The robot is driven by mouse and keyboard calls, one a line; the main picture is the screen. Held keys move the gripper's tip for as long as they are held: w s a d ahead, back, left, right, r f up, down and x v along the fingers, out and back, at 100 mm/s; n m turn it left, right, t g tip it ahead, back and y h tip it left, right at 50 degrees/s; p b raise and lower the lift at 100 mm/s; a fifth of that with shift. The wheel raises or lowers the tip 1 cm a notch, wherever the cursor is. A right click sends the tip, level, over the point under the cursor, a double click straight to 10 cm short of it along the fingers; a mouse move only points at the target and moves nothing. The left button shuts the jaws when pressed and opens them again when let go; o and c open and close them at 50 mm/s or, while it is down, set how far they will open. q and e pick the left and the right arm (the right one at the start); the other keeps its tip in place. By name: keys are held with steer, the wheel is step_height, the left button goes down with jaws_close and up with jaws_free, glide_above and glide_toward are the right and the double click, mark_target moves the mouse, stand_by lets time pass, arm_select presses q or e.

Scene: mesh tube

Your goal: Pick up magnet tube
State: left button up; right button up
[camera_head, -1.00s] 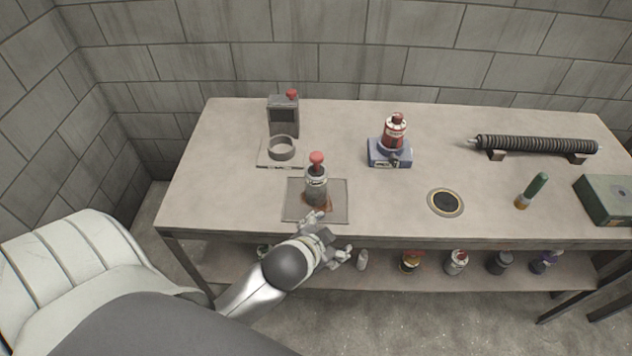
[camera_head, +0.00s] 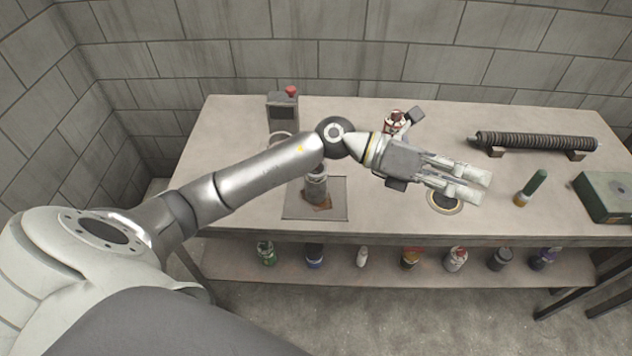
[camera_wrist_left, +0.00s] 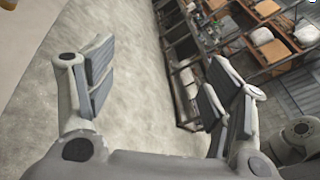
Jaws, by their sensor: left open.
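A long dark ribbed tube (camera_head: 536,143) lies across small wooden blocks at the back right of the table; it best fits the name magnet tube, but I cannot be sure. My left gripper (camera_head: 481,186) is open and empty. In the head view it overlaps the round black disc (camera_head: 443,207), with its fingers pointing right, left of the tube and nearer me. The left wrist view shows its two fingers spread apart (camera_wrist_left: 160,98) with nothing between them. My right gripper is not in view.
My arm partly hides a grey canister (camera_head: 316,187) and a red-and-white can (camera_head: 395,121). Several bottles stand on the lower shelf.

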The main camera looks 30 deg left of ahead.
arm_select(q)
steer(key=a+f+m+g+y, duration=0.3)
steer(key=a+f+y, duration=0.2)
steer(key=f, duration=0.1)
steer(key=m+g+y, duration=0.1)
steer(key=y, duration=1)
glide_above(316, 183)
steer(key=w+a, duration=0.1)
steer(key=w, duration=0.1)
steer(key=shift+a+f, duration=0.2)
steer(key=shift+f, duration=0.3)
step_height(316, 183, down, 5)
steer(key=shift+a+r+p, duration=0.15)
steer(key=shift+r+p, duration=0.05)
steer(key=shift+p, duration=0.5)
step_height(316, 183, down, 5)
steer(key=shift+w+f+p, duration=0.15)
steer(key=shift+f+p, duration=0.05)
steer(key=shift+p, duration=1)
steer(key=shift+f, duration=0.25)
steer(key=c, duration=1.5)
jaws_close()
steer(key=shift+r, duration=0.15)
